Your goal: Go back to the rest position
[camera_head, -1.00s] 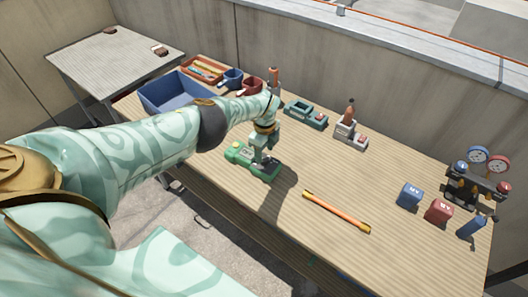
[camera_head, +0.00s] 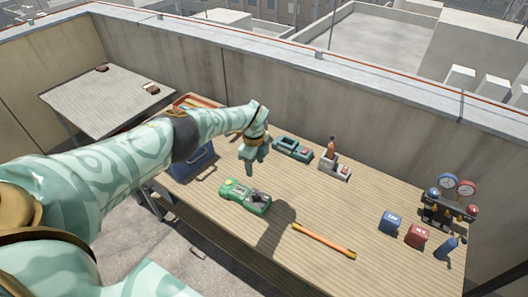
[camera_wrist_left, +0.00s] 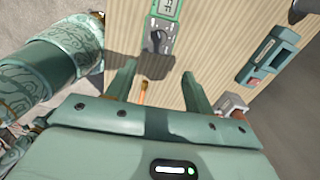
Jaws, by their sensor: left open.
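My left gripper (camera_head: 254,164) is open and empty, raised above the wooden table with its fingers pointing down. It also shows in the left wrist view (camera_wrist_left: 158,84), with a clear gap between its two fingers. A green handheld meter (camera_head: 236,191) with a small display and a dark part at one end lies on the table, in front of the gripper and apart from it. The meter shows at the top of the left wrist view (camera_wrist_left: 164,11). My right gripper is in neither view.
A blue bin (camera_head: 190,166) is partly hidden behind my left arm. A teal dock (camera_head: 293,147), a grey stand (camera_head: 335,168), an orange rod (camera_head: 324,241), blue (camera_head: 390,222) and red (camera_head: 416,236) blocks and a gauge set (camera_head: 448,203) are on the table. A parapet wall (camera_head: 350,115) runs behind.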

